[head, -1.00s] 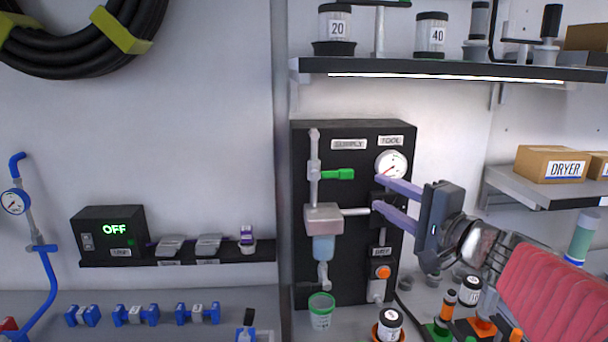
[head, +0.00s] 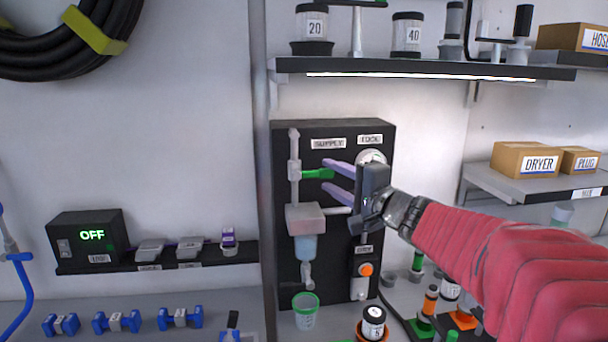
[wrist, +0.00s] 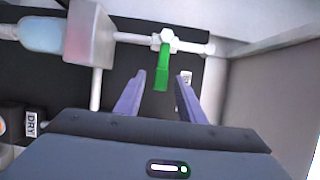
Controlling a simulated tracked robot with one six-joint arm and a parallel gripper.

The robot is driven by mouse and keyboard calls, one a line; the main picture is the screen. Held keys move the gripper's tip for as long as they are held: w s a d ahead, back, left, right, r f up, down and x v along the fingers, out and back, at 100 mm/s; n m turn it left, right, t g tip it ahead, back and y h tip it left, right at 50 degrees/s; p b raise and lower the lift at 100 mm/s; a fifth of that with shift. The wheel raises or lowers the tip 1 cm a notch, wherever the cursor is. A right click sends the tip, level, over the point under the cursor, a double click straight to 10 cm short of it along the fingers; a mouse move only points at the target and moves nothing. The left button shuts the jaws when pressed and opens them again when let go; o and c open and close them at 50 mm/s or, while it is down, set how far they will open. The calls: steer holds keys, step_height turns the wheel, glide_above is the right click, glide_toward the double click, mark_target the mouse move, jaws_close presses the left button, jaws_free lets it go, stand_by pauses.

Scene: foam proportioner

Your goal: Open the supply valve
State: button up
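The supply valve has a green lever handle (head: 317,174) on a light vertical pipe (head: 294,160), below the SUPPLY label (head: 328,143) on a black panel (head: 340,228). The handle sticks out sideways from the pipe, to the right. My gripper (head: 328,178) is in front of the panel, its two purple fingers pointing left towards the handle. The fingers are apart, with a gap on both sides of the handle. My gripper body partly hides the gauge.
A pinkish block (head: 305,217) with a blue bowl (head: 305,247) sits below the valve. An orange button (head: 366,269) is lower right. A lit shelf (head: 420,68) is overhead. A green-rimmed cup (head: 305,308) and several small bottles stand on the bench below.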

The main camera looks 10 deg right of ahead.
steer(key=shift+x, duration=1.4)
steer(key=shift+c, duration=0.6)
jaws_close()
steer(key=shift+f, duration=0.1)
